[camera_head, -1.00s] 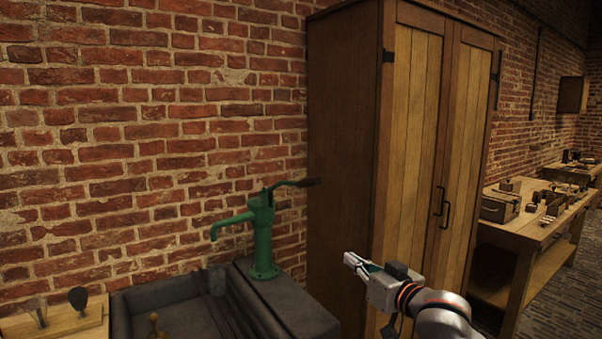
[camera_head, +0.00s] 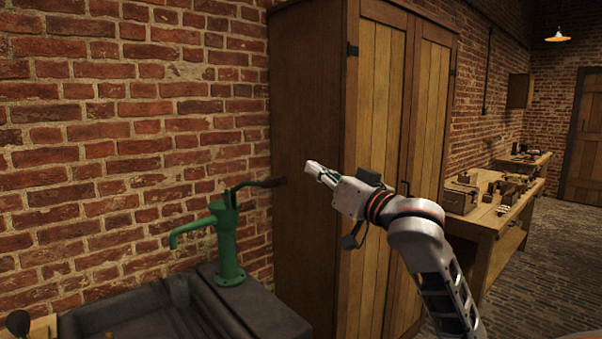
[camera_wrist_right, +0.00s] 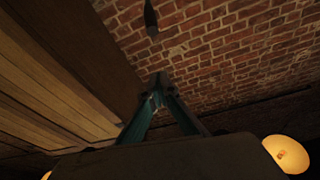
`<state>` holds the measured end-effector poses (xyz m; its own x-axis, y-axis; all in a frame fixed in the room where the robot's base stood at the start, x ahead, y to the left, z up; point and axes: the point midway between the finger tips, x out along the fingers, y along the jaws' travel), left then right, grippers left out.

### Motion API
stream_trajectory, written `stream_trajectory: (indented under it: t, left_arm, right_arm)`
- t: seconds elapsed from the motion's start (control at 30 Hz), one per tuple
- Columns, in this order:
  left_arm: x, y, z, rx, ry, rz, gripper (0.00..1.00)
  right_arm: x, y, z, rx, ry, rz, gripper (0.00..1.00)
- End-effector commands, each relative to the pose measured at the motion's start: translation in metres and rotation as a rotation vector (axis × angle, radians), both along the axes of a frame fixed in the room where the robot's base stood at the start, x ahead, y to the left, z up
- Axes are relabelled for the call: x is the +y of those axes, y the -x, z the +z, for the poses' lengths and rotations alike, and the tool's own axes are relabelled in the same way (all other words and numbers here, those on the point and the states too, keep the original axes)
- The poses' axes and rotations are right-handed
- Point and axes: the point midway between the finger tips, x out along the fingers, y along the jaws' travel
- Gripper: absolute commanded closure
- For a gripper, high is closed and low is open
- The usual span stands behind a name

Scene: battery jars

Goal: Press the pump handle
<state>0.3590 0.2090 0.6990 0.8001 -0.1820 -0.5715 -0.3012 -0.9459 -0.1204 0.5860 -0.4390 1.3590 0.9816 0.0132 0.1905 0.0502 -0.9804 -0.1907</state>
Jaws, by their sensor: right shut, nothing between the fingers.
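A green hand pump (camera_head: 226,245) stands upright on the dark stone block beside the sink, its spout pointing left. Its dark pump handle (camera_head: 258,184) sticks out to the right from the pump top, with the grip end near the cabinet side. My right gripper (camera_head: 312,168) is shut and empty, a little to the right of the handle's end and slightly higher in the picture, apart from it. In the right wrist view the gripper's fingertips (camera_wrist_right: 157,78) meet, and the dark tip of the handle (camera_wrist_right: 151,20) shows beyond them at the top. My left gripper is not in view.
A tall wooden cabinet (camera_head: 310,120) stands right behind my right gripper. The dark sink (camera_head: 95,318) is at lower left against the brick wall. A workbench (camera_head: 484,222) with several small items is at the right. A lamp (camera_wrist_right: 286,154) shows in the wrist view.

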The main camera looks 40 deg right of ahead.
Motion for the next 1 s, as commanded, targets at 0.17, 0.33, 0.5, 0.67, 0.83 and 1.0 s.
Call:
stream_trajectory:
  t: [0.17,0.33,0.5,0.67,0.83,1.0]
  left_arm:
    - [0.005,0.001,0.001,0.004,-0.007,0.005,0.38]
    - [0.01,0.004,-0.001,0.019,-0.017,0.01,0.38]
    - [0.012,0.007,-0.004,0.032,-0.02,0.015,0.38]
    - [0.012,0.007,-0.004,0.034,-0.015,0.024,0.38]
    - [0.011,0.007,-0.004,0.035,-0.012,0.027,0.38]
    - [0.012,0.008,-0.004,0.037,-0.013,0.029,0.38]
  right_arm:
    - [0.001,-0.026,0.006,0.001,-0.003,0.001,1.0]
    - [0.001,-0.057,0.013,0.0,-0.002,0.0,1.0]
    - [0.001,-0.083,0.017,0.001,-0.002,0.001,1.0]
    - [0.004,-0.092,0.005,0.005,-0.001,0.002,1.0]
    - [0.007,-0.088,-0.011,0.003,-0.001,0.001,1.0]
    - [0.009,-0.087,-0.02,0.001,0.001,0.0,1.0]
